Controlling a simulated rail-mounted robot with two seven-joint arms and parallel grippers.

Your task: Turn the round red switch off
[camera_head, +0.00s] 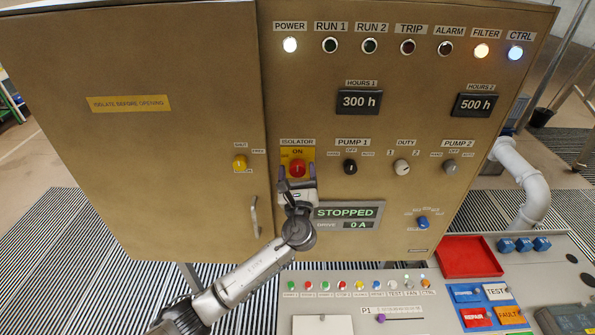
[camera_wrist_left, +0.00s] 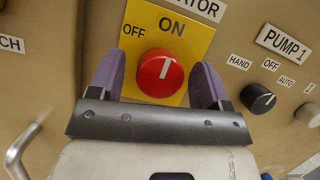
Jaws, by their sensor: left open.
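The round red switch (camera_head: 297,168) sits on a yellow plate labelled ISOLATOR on the tan cabinet door. In the left wrist view the red switch (camera_wrist_left: 160,72) shows its white pointer line upright, toward ON. OFF is printed at the upper left of the plate (camera_wrist_left: 190,32). My left gripper (camera_head: 297,174) is in front of the switch with its fingers apart. In the wrist view the purple fingertips (camera_wrist_left: 160,80) stand to the left and right of the switch, with a visible gap on each side. My right gripper is not in view.
The PUMP 1 knob (camera_head: 350,167) is right of the switch. A yellow knob (camera_head: 240,163) and a door handle (camera_head: 254,216) are to its left. The STOPPED display (camera_head: 347,214) is below right. A console with a red tray (camera_head: 470,257) stands in front.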

